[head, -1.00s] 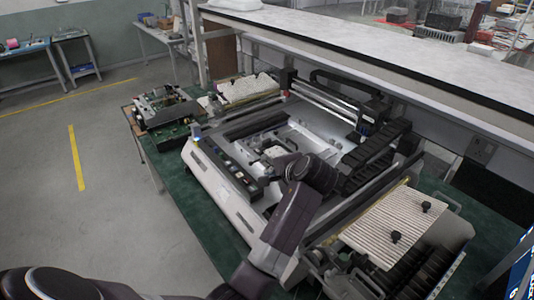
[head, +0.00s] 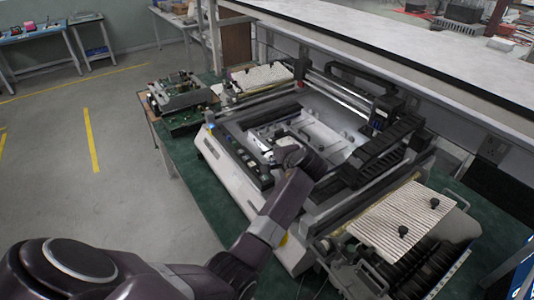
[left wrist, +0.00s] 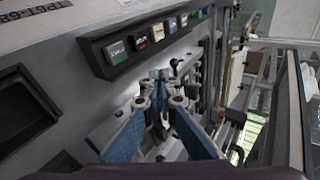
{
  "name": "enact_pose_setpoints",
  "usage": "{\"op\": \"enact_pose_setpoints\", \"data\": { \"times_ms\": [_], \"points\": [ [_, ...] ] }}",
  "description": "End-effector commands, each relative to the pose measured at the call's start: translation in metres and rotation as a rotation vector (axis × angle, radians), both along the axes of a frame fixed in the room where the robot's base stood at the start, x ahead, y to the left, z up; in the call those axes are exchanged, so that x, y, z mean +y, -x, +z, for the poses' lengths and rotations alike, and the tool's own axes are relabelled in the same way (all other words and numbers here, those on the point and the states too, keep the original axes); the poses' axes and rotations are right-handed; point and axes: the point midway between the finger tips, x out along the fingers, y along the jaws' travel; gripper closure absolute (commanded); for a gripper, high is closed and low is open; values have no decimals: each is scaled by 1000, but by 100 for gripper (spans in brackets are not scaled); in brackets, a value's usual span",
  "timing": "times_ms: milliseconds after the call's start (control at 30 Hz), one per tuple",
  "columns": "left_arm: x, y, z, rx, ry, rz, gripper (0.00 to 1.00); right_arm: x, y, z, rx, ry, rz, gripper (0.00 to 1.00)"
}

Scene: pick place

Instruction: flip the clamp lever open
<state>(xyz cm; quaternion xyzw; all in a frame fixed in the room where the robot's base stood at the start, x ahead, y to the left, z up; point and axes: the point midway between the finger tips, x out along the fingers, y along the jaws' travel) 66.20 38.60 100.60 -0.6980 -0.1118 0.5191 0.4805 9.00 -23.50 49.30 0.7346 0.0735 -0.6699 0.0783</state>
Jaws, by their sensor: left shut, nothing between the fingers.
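My left gripper (left wrist: 160,74) is in the left wrist view with its blue-padded fingers converging to closed tips, nothing between them. The tips are in front of the machine's button panel (left wrist: 150,38). In the head view my left arm reaches over the near edge of the machine (head: 228,182), and its dark wrist hides most of the gripper and part of the bright inner bay (head: 325,138). I cannot make out the clamp lever clearly in either view; it may be behind the wrist or fingers. My right gripper is not in view.
A black gantry (head: 385,150) stands over the right of the bay. A ribbed white plate with black knobs (head: 402,217) lies at the right. A circuit-board assembly (head: 180,97) is at the left on the green bench (head: 185,165). A long white shelf (head: 400,52) runs behind.

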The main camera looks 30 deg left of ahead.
Motion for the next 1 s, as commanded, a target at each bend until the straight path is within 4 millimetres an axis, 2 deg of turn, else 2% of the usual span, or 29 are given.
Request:
{"op": "enact_pose_setpoints", "data": {
  "times_ms": [100,400,900,1000],
  "points": [
    [14,-8,-11,3,-1,2,100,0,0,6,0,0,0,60],
    [39,-27,-17,1,1,0,100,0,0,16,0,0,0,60],
    [44,-30,-19,-1,1,-2,100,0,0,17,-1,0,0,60],
    [46,-39,-21,-2,0,-19,100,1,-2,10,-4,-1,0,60]
  ]
}}
